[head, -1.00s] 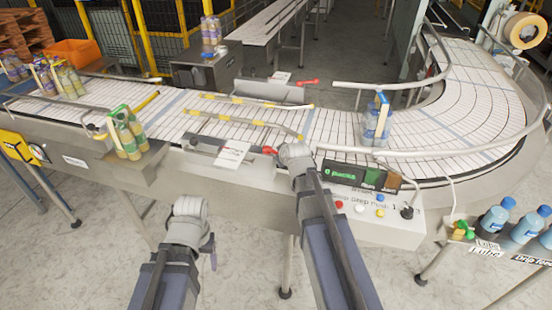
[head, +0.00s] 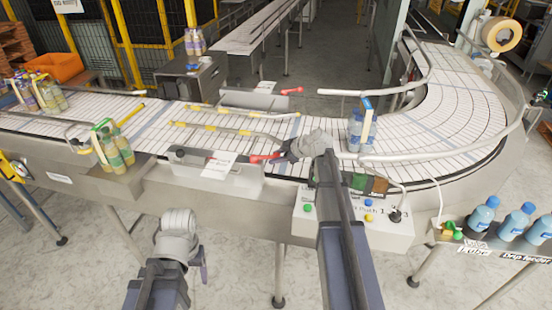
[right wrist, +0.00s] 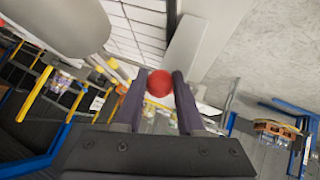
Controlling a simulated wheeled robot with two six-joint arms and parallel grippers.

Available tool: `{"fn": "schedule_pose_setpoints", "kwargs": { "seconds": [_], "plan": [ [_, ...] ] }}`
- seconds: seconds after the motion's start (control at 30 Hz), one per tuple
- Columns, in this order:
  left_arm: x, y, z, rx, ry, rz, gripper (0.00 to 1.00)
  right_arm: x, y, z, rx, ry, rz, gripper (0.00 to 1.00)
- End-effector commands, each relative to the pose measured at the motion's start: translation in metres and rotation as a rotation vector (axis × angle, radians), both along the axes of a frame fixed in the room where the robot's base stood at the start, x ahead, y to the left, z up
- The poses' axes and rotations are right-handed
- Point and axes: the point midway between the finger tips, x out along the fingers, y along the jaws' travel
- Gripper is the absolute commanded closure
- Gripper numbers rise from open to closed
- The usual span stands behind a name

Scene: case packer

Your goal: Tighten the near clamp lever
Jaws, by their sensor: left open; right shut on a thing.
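The near clamp lever (head: 262,158) is red and sits at the right end of the near clamp block (head: 215,172), on the conveyor's front edge. My right gripper (head: 283,152) is at the lever's end, reaching in from the right. In the right wrist view, the lever's round red knob (right wrist: 159,83) lies between the two dark fingers, and the gripper is shut on it. The rest of the lever is mostly hidden in that view. My left gripper (head: 191,262) hangs low in front of the conveyor, open and away from the lever; its fingers show poorly.
A far red lever (head: 292,91) stands across the belt. Yellow-striped guide rails (head: 222,129) run between. A control box (head: 385,232) is partly behind my right arm. Bottle packs (head: 113,148) stand at left; another pack (head: 361,128) is right of my right gripper.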

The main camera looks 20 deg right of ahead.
Motion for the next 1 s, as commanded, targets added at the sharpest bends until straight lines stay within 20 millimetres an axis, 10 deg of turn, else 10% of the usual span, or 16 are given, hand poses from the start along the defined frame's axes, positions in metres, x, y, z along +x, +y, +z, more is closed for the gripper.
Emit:
{"fn": "schedule_pose_setpoints", "kwargs": {
  "seconds": [0.47,0.5,0.77,1.0],
  "plan": [
    [0.0,0.0,-0.0001,0.0,0.0,0.0,0.29,0.0011,-0.0022,-0.0004,-0.003,0.0,0.01,1.0],
    [0.0,0.0,-0.0001,0.0,0.0,0.0,0.29,0.0011,-0.0021,-0.0005,-0.003,0.0,0.01,0.6],
    [0.0,0.0,-0.0001,0.0,0.0,0.0,0.29,0.001,-0.0013,-0.0003,-0.002,0.0,0.011,0.32],
    [0.0,0.0,0.0004,0.0,0.0,0.0,0.29,0.0006,-0.001,0.0002,-0.001,0.001,0.011,0.32]
  ]
}}
